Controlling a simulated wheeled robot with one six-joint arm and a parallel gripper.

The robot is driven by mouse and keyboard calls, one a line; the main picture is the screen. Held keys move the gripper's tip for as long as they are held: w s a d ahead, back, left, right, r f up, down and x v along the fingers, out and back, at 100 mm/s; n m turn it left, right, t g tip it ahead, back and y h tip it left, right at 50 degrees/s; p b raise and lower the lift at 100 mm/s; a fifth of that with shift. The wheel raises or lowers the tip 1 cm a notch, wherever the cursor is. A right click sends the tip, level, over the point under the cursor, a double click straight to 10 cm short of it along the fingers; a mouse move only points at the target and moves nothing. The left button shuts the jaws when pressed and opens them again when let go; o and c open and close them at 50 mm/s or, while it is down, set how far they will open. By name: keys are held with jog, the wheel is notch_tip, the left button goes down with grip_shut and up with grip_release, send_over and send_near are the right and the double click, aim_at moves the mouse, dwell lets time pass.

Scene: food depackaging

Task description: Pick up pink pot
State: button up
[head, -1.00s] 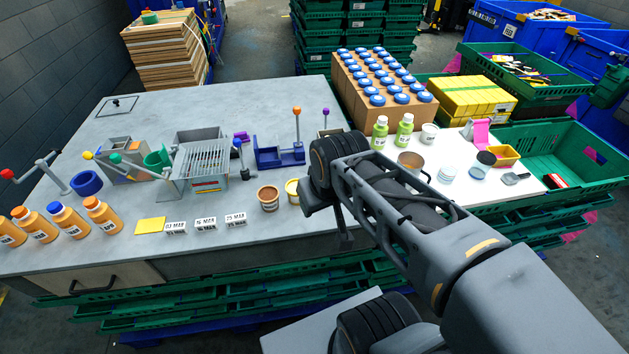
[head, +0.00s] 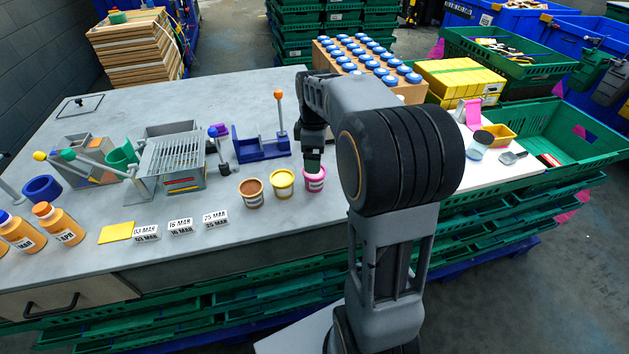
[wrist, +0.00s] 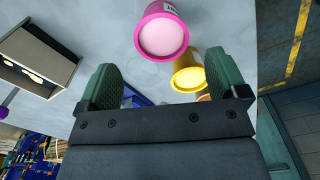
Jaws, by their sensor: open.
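The pink pot (head: 315,182) stands upright on the grey worktop, at the right end of a short row of pots. In the wrist view the pink pot (wrist: 160,38) is just beyond my fingertips, roughly in line with the gap between them. My gripper (head: 312,158) points down right above the pink pot and partly hides its top. I cannot tell from the head view whether a finger touches the pot.
A yellow pot (head: 282,183) stands close on the left of the pink pot, with a brown pot (head: 252,191) beyond it. A blue holder (head: 262,148) is behind them. Date blocks (head: 181,227) lie further left. My arm hides the worktop to the right.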

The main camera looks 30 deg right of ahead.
aim_at(315, 176)
jog(key=shift+s+f, duration=0.1)
jog(key=shift+f, duration=4.1)
jog(key=c, duration=0.9)
jog(key=shift+r, duration=0.1)
jog(key=shift+c, duration=0.2)
